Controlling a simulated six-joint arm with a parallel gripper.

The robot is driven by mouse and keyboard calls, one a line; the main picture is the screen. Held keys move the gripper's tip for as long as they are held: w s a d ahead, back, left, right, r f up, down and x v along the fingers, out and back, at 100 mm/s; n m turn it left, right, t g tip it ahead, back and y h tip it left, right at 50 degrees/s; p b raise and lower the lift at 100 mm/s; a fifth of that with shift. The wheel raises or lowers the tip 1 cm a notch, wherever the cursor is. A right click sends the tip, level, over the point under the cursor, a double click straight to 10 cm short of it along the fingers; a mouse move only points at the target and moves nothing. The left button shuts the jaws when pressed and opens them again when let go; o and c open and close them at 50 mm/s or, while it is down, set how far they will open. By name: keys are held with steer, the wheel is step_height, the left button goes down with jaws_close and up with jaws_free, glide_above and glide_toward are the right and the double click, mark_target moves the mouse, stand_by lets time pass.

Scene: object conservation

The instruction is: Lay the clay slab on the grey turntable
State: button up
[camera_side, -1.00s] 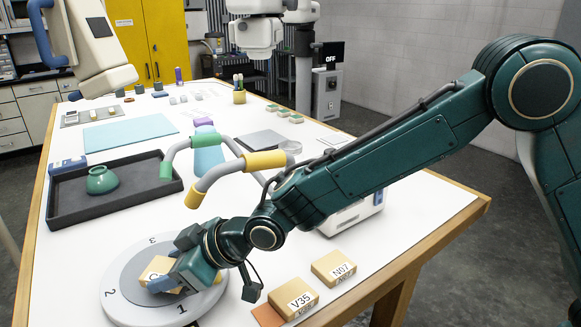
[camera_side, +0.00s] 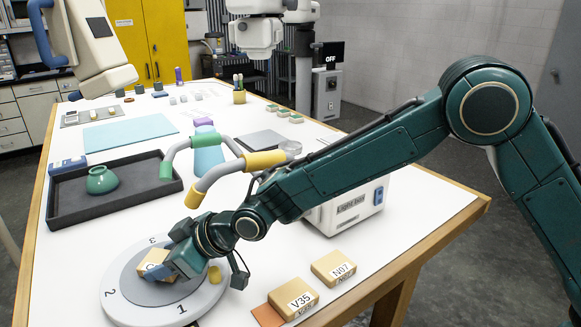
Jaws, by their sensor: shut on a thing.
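A tan block (camera_side: 153,260) with a partly hidden label, seemingly the clay slab, is between the fingers of my gripper (camera_side: 165,268). My gripper is shut on it and reaches in from the right over the grey turntable (camera_side: 123,291). The block is tilted in the picture, above the turntable's middle disc. I cannot tell whether its underside touches the disc. The fingers cover the block's right and lower parts. The turntable has numbers round its rim; 1, 2 and 3 show.
A small yellow piece (camera_side: 214,274) shows at the turntable's right side. Blocks marked V35 (camera_side: 295,297) and N07 (camera_side: 334,266) lie to the right. A dark tray (camera_side: 115,200) holds a green pot (camera_side: 102,180). A pipe-like frame (camera_side: 228,170) and a light box (camera_side: 350,211) stand behind my arm.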

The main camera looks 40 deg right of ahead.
steer(key=o, duration=1.1)
steer(key=shift+f, duration=0.15)
steer(key=shift+v, duration=6.1)
steer(key=shift+w, duration=0.1)
steer(key=shift+r, duration=0.25)
